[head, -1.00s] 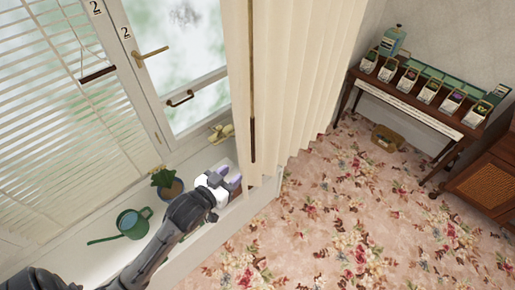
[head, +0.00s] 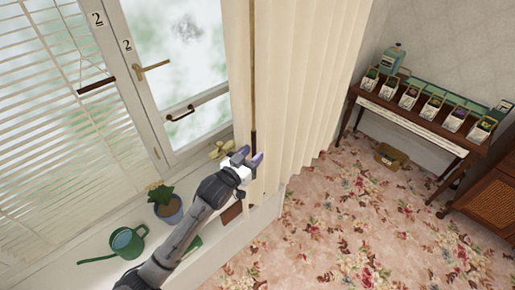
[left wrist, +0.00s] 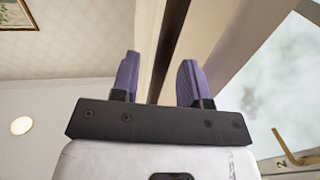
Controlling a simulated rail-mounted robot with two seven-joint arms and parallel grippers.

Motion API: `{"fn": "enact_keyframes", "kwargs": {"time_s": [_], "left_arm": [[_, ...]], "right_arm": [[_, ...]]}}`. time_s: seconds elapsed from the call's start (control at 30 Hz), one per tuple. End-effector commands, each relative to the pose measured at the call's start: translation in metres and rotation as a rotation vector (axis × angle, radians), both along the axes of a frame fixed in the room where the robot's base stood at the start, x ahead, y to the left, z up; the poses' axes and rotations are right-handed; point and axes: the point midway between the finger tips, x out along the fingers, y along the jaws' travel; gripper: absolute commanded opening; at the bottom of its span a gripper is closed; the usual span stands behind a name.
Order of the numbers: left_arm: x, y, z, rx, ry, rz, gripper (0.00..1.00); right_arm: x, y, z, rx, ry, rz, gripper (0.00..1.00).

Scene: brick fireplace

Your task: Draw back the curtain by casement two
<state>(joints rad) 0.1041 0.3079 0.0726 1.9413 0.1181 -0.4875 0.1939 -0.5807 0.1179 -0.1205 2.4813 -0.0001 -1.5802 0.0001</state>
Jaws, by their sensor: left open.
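The cream pleated curtain (head: 305,90) hangs at the right of casement two (head: 180,70), whose frame carries a "2". A thin rod with a dark brown lower grip (head: 252,90) hangs at the curtain's left edge. My left gripper (head: 249,156) is open at the rod's lower end, in front of the curtain. In the left wrist view its two purple fingers (left wrist: 159,70) stand apart, with the dark rod (left wrist: 170,40) showing between them, beyond the fingertips; contact cannot be told. The curtain also shows there. My right gripper is not in view.
The sill holds a potted plant (head: 167,203), a green watering can (head: 126,242) and a yellowish object (head: 222,149). The casement has a brass handle (head: 152,68). A slatted blind (head: 50,130) covers the left window. A table (head: 420,118) with small boxes stands right, across clear carpet.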

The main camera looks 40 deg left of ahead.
Motion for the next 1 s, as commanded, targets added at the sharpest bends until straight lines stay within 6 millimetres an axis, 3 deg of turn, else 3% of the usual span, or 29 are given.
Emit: {"fn": "enact_keyframes", "kwargs": {"time_s": [0.3,0.7,1.0], "left_arm": [[0.029,0.001,0.0,0.001,0.0,0.0,0.41],[0.032,0.002,0.0,0.001,0.001,0.0,0.41],[0.032,0.002,0.0,0.001,0.001,0.0,0.12]], "right_arm": [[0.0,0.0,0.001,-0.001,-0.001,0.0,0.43],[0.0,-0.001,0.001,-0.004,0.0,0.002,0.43],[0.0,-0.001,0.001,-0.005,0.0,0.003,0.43]]}}
